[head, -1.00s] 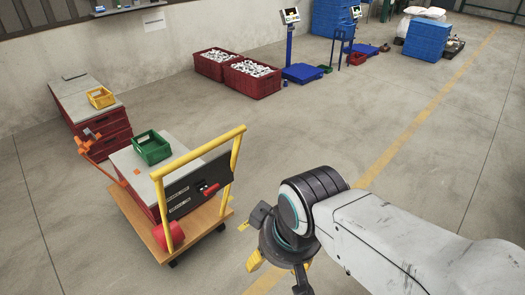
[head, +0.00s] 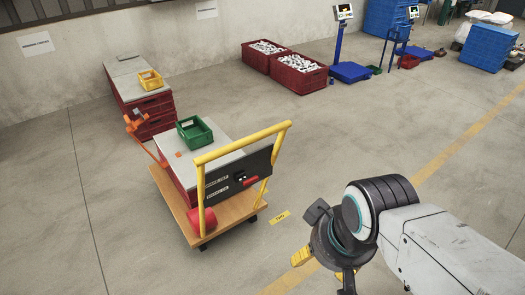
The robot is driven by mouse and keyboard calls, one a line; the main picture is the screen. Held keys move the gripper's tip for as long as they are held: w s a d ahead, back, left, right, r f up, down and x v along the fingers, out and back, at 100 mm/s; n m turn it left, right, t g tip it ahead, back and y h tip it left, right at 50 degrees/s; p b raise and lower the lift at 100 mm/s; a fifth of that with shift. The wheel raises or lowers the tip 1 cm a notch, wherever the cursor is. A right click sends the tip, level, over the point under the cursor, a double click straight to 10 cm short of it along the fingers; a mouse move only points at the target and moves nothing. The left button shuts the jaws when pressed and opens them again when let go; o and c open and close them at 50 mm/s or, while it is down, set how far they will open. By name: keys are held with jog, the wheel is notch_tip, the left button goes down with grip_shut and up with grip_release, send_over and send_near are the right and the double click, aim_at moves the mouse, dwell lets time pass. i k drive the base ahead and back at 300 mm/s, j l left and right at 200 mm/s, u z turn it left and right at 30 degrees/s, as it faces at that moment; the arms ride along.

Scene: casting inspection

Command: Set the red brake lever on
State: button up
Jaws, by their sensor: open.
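The red brake lever (head: 250,181) sits on the dark panel (head: 262,163) fixed between the yellow uprights of the cart handle (head: 245,142). Its red grip points right and slightly down from a small black mount. Two pale labels are left of it, too small to read surely. The cart has a wooden deck (head: 222,232). My gripper (head: 324,270) is at lower right, apart from the cart and lever. It points down, open and empty, with a yellow-tipped finger showing at left. The other finger is partly cut off by the picture's bottom edge.
An orange device (head: 137,122) stands behind. A yellow floor tag (head: 280,217) lies between cart and gripper.

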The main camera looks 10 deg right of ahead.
aim_at(247, 182)
jog(key=i+l+u, duration=0.35)
jog(key=l+u, duration=0.15)
jog(key=l, duration=0.15)
jog(key=i+l+u, duration=0.1)
jog(key=l+u, duration=0.2)
